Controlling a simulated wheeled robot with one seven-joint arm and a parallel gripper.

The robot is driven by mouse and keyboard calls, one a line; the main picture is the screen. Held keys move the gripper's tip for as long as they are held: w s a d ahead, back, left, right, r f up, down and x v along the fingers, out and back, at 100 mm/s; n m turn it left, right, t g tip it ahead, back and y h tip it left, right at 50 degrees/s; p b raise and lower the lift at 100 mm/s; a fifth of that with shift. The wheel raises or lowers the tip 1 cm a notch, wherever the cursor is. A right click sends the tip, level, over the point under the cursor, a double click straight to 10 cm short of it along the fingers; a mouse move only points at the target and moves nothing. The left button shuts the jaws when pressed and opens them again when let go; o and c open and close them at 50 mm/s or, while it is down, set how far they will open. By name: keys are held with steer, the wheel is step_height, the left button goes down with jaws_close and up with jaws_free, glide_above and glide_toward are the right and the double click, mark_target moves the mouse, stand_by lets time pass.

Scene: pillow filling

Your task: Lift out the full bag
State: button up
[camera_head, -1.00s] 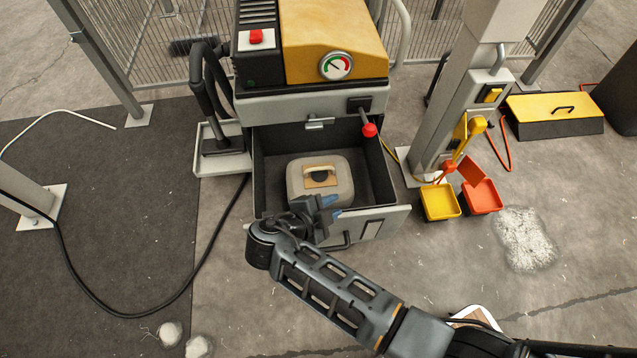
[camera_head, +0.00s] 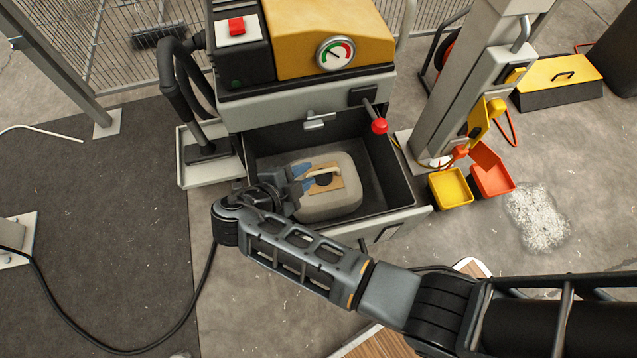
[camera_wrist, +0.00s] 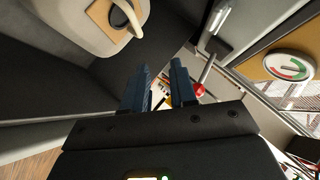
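The full bag (camera_head: 332,201) is a rounded beige-grey block with a tan patch, a dark round spot and a pale handle on top. It sits in the open drawer (camera_head: 392,166) of the machine. In the wrist view the bag (camera_wrist: 82,36) shows at the upper left with its handle loop. My gripper (camera_head: 305,179) is over the drawer at the bag's left side, close to the handle in the head view. In the wrist view my gripper's two blue fingers (camera_wrist: 158,82) stand apart with nothing between them, beside the bag. The bag's underside is hidden.
The machine has a gauge (camera_head: 335,54), a red button (camera_head: 236,26) and a red-knobbed lever (camera_head: 379,126) above the drawer's right side. Dark floor matting (camera_head: 110,210) lies left.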

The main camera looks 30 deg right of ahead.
steer(key=b, duration=0.5)
glide_toward(322, 173)
steer(key=shift+x, duration=0.8)
steer(key=shift+b+x, duration=1.1)
steer(key=shift+x, duration=2.75)
jaws_close()
steer(key=shift+f, duration=0.1)
